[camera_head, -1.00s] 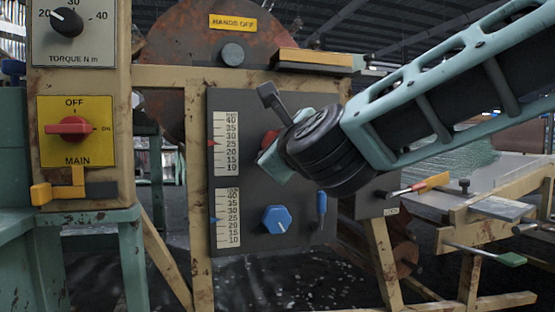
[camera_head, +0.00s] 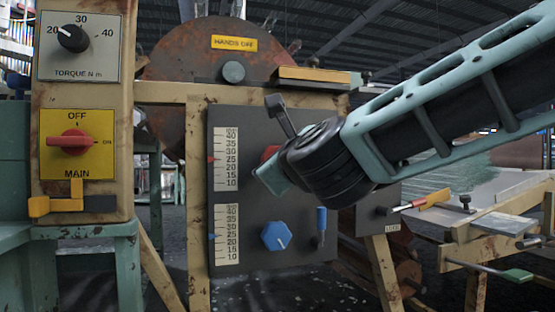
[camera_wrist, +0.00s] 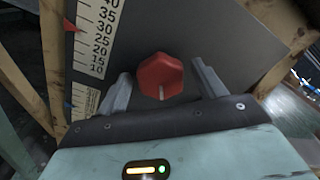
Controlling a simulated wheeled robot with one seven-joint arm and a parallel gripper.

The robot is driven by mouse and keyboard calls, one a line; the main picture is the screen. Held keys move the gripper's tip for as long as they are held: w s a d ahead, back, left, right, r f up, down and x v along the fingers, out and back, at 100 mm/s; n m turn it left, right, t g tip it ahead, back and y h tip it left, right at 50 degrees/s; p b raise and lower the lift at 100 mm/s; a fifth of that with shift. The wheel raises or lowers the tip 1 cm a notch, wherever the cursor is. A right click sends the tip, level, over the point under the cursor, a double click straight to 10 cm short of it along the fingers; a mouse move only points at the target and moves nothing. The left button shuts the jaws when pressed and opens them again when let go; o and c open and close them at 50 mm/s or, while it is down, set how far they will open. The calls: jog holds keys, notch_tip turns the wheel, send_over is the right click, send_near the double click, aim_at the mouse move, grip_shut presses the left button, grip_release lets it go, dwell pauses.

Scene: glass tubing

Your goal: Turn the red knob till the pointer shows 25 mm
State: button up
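The red knob (camera_wrist: 160,80), faceted with a pale line at its lower edge, sits on the grey panel. In the head view only a bit of the red knob (camera_head: 269,153) shows behind my gripper (camera_head: 272,172). In the wrist view my gripper (camera_wrist: 162,68) is open, with one finger on each side of the knob and visible gaps; how deep the fingers reach is unclear. The red pointer (camera_head: 211,159) stands at about 25 on the upper scale (camera_head: 227,160). It also shows in the wrist view (camera_wrist: 70,25).
Below are a blue knob (camera_head: 275,236), a lower scale (camera_head: 227,235) with a blue pointer, and a blue-handled lever (camera_head: 321,220). A box with a torque dial (camera_head: 73,39) and a red main switch (camera_head: 74,142) stands at left. A wooden frame post (camera_head: 198,200) borders the panel.

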jog(key=p+v, duration=0.5)
jog(key=v, duration=1.2)
jog(key=shift+s+p, duration=0.2)
jog(key=shift+p, duration=0.2)
jog(key=shift+d+r, duration=0.1)
